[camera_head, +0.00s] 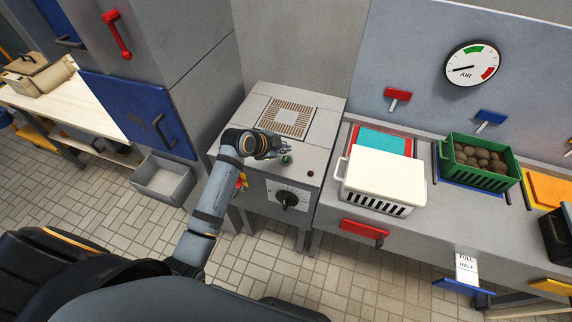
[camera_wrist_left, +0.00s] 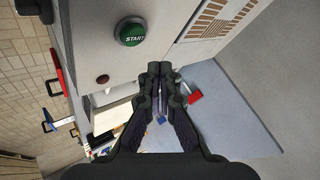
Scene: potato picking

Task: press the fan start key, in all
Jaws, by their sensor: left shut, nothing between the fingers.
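The green start key (camera_head: 287,160) sits on the sloped front edge of the grey fan cabinet (camera_head: 325,133). In the left wrist view the key (camera_wrist_left: 132,33) reads START and lies up and left of the fingertips. My left gripper (camera_head: 285,149) is shut and empty, close to the key in the head view. In the left wrist view its closed fingers (camera_wrist_left: 161,70) are beside the key, and I see no contact. A dark red button (camera_head: 310,174) is to the right of the key; it also shows in the left wrist view (camera_wrist_left: 102,79). My right gripper is not in view.
A slotted vent (camera_head: 287,117) is on the cabinet top and a black dial (camera_head: 287,200) on its front. To the right stand a white basket (camera_head: 385,172) and a green crate (camera_head: 512,158) of potatoes. A grey open bin (camera_head: 163,180) is at left.

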